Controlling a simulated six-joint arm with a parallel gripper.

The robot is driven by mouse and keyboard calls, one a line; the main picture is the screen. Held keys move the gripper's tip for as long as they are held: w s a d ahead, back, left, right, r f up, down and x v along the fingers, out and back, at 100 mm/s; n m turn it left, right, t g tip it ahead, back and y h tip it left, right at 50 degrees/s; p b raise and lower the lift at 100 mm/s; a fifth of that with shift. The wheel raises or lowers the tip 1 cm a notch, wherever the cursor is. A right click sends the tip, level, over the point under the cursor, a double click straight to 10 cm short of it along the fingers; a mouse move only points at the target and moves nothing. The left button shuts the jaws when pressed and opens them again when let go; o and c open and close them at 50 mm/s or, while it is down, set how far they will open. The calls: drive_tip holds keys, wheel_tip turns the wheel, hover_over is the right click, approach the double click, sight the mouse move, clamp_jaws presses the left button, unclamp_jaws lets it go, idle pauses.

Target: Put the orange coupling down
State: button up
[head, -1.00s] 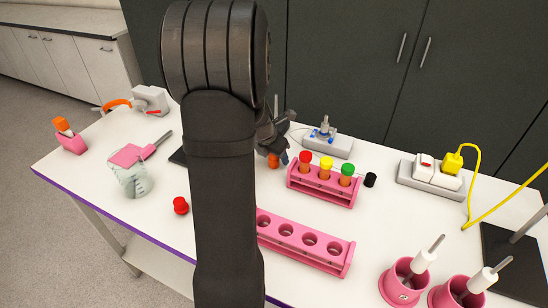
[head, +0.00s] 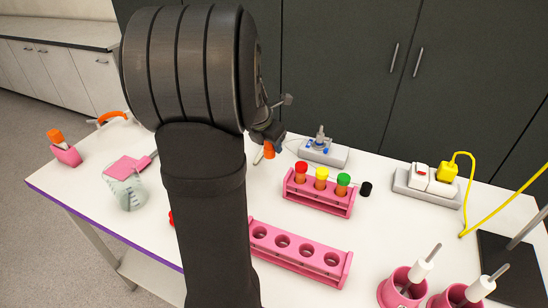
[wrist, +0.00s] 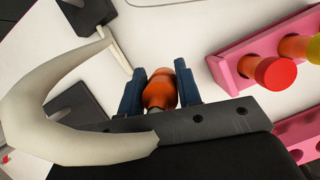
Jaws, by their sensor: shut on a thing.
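My gripper (head: 266,141) is at the far side of the table, partly hidden behind my arm in the head view. In the wrist view my gripper (wrist: 161,78) is shut on the orange coupling (wrist: 158,94), which sits between the two dark blue fingers. In the head view the orange coupling (head: 269,150) hangs below the gripper, to the left of the test-tube rack. I cannot tell whether its lower end touches the table.
A pink rack (head: 318,201) with red-, yellow- and green-capped tubes stands close right. A grey device (head: 323,150) is behind it. An empty pink rack (head: 300,257) lies nearer. A beaker (head: 127,194) is at left. A pale curved part (wrist: 45,105) is close in the wrist view.

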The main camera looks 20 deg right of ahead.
drive_tip(key=s+d+r+m+g, duration=0.1)
drive_tip(key=s+d+m+g, duration=0.2)
drive_tip(key=s+d+m, duration=0.35)
drive_tip(key=s+d+r+m+g, duration=0.1)
drive_tip(key=s+d+m+g, duration=0.15)
drive_tip(key=d+m, duration=0.55)
drive_tip(key=shift+n, duration=0.55)
drive_tip(key=f, duration=0.4)
drive_tip(key=d+f, duration=0.1)
drive_tip(key=f, duration=0.1)
drive_tip(key=shift+s+f, duration=0.15)
drive_tip(key=shift+s, duration=0.1)
drive_tip(key=shift+f+t, duration=0.25)
drive_tip(key=shift+f, duration=1.7)
drive_tip(key=o, duration=0.7)
drive_tip(key=shift+f, duration=0.15)
drive_tip(key=shift+o, duration=0.5)
